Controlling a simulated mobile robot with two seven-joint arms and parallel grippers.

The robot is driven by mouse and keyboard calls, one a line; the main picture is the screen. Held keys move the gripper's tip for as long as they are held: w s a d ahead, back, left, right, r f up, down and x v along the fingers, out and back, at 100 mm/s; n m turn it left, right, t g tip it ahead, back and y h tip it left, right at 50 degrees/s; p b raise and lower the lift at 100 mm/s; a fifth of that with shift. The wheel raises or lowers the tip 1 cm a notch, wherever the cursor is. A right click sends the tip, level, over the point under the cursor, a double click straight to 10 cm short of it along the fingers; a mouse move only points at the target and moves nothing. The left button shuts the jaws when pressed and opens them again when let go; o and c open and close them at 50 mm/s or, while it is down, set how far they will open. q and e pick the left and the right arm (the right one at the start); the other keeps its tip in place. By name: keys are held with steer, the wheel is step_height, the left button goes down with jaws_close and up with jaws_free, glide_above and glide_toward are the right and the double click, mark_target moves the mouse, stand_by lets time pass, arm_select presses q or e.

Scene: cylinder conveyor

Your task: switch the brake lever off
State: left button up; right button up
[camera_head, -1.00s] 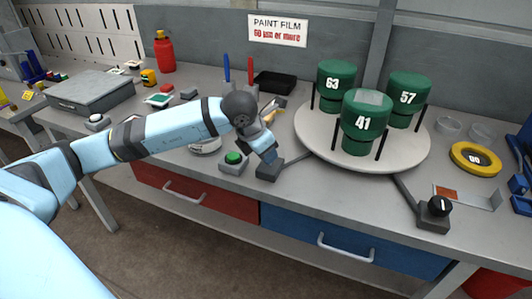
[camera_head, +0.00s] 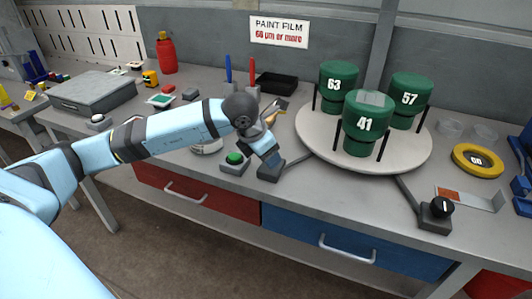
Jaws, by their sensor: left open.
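My left gripper (camera_head: 270,157) reaches in from the left and points down at a dark grey block (camera_head: 270,172) at the front of the bench. The gripper is open, and its fingers are at or just above the block's top. The block seems to be the base of the brake lever; no handle can be made out behind the gripper. A thin bar runs from near the block to the round turntable (camera_head: 310,141). Whether the fingers touch the lever cannot be told. My right gripper is not in view.
A green button (camera_head: 234,158) sits just left of the block. Green cylinders 63 (camera_head: 336,82), 57 (camera_head: 407,95) and 41 (camera_head: 364,125) stand on the turntable. A black knob (camera_head: 441,207) on a dark base is at front right. A yellow ring (camera_head: 477,160) lies behind it.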

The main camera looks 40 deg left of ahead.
arm_select(q)
steer(key=v, duration=1.4)
steer(key=shift+p, duration=0.45)
steer(key=shift+f, duration=0.1)
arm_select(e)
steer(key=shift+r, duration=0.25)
